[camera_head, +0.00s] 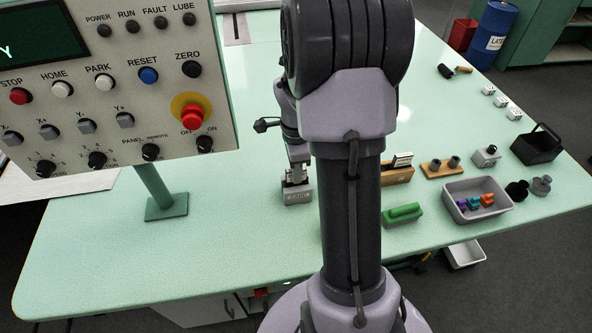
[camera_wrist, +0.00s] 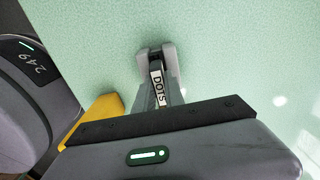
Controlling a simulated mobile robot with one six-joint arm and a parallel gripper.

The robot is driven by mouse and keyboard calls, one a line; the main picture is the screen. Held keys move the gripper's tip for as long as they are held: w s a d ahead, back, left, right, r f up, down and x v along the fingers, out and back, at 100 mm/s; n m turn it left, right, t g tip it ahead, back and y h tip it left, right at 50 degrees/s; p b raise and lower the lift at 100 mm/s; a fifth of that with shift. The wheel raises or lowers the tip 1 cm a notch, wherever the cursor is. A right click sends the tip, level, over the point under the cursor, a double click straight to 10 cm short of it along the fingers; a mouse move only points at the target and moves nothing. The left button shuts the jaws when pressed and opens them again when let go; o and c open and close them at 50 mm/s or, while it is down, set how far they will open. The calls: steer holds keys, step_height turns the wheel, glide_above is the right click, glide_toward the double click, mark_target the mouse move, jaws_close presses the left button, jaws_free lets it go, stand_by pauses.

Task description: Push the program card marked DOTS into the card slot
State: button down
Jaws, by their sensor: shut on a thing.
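My gripper (camera_head: 297,172) points down over the table, just above a small grey block (camera_head: 297,194) with a label on its front, too small to read surely. In the wrist view my gripper (camera_wrist: 158,78) is shut on the program card (camera_wrist: 157,88), whose white label reads DOTS. A grey notched shape (camera_wrist: 143,68) surrounds the card's far end; I cannot tell whether it is the fingertips or the slot block. How deep the card sits in any slot is hidden.
A control panel (camera_head: 95,95) on a green post (camera_head: 166,203) stands left. Right of my arm are a wooden box (camera_head: 397,177), a green block-like object (camera_head: 403,214) and a grey tray (camera_head: 450,204) of small coloured pieces. The table (camera_head: 110,265) is clear at front left.

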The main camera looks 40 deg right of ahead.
steer(key=shift+f+b, duration=0.4)
steer(key=shift+f, duration=0.05)
steer(key=c, duration=1.3)
jaws_free()
steer(key=shift+c, duration=0.2)
steer(key=shift+r, duration=0.1)
step_height(320, 180, up, 17)
steer(key=p, duration=0.7)
steer(key=shift+r, duration=0.1)
